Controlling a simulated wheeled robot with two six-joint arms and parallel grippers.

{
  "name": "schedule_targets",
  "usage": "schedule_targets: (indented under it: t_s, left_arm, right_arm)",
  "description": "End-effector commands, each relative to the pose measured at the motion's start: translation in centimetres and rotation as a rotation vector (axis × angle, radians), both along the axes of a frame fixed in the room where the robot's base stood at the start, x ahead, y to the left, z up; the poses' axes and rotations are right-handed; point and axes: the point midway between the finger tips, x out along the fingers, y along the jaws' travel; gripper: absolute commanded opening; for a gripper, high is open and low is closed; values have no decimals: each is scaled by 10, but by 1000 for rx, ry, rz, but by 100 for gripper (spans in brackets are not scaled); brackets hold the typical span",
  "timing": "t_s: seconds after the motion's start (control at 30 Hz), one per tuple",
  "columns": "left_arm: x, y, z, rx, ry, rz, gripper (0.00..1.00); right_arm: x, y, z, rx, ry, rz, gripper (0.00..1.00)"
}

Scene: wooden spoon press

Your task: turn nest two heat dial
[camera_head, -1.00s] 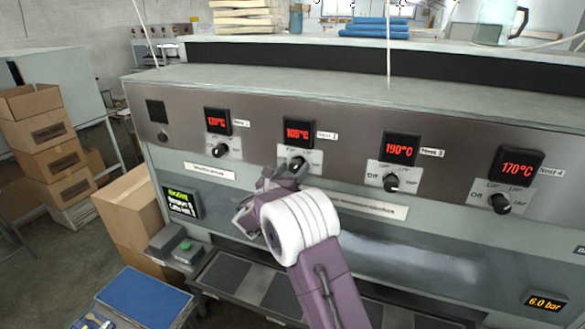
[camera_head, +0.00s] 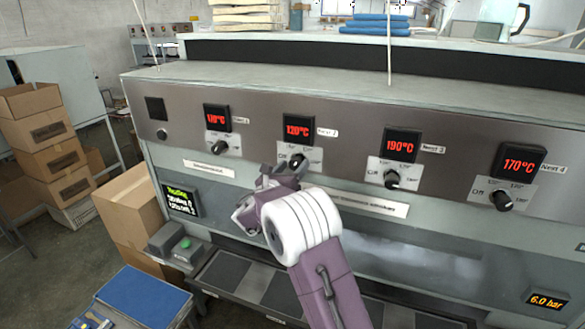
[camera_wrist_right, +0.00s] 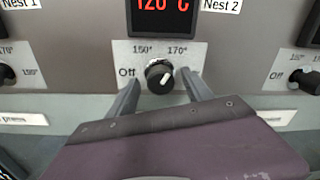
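The Nest 2 heat dial (camera_head: 298,160) is a black round knob on a pale plate below the Nest 2 display (camera_head: 298,128). In the right wrist view the dial (camera_wrist_right: 159,76) has a white mark pointing to the upper right, and the display (camera_wrist_right: 163,10) reads 120°C in red. My right gripper (camera_head: 278,175) is at the dial from the front and below. In the wrist view its two fingers (camera_wrist_right: 160,82) are apart, one on each side of the dial, with a visible gap to it. The lower right part of the plate is partly hidden by a finger. My left gripper is not in view.
Similar dials sit along the same panel: Nest 1 (camera_head: 220,147), Nest 3 (camera_head: 392,179) and Nest 4 (camera_head: 502,199). A green button (camera_head: 185,243) and a status screen (camera_head: 181,201) are at the lower left. Cardboard boxes (camera_head: 48,150) stand left of the machine.

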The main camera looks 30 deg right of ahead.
Motion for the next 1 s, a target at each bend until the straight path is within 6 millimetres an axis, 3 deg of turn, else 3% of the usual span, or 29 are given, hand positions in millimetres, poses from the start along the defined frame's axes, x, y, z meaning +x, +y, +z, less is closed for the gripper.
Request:
schedule_targets:
  t_s: [0.17, 0.53, 1.0]
  left_arm:
    - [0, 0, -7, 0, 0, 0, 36]
    - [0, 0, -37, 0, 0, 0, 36]
    - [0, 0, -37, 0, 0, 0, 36]
  right_arm:
    - [-5, 8, -2, -1, -3, 3, 59]
    - [-50, 65, -3, 0, -1, 3, 59]
    - [-56, 71, 0, 0, 0, 0, 59]
